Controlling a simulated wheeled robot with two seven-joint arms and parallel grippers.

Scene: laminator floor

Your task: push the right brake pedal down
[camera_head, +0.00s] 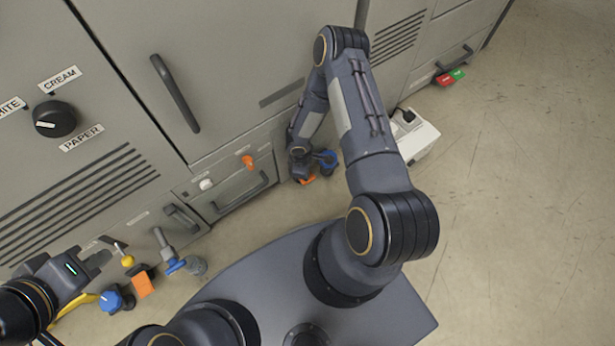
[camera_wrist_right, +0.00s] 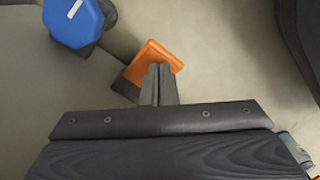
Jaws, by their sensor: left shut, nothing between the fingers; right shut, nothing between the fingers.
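The right brake pedal is an orange plate, seen in the right wrist view (camera_wrist_right: 152,58) and as a small orange patch in the head view (camera_head: 306,180), low at the machine's foot. My right gripper (camera_wrist_right: 158,70) is shut and empty. Its fingertips overlap the pedal's near edge in the wrist view; I cannot tell whether they touch it. In the head view the right arm reaches down there and hides most of the pedal. My left gripper (camera_head: 116,243) is shut and empty at the left, near the machine front, above another orange pedal (camera_head: 144,285).
A blue knob (camera_wrist_right: 73,20) is beside the right pedal. Another blue knob (camera_head: 112,300) is beside the left pedal. The grey machine front has a drawer handle (camera_head: 242,194). A white box (camera_head: 418,138) stands right of my arm. Red and green pedals (camera_head: 450,77) are further right. Floor at right is clear.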

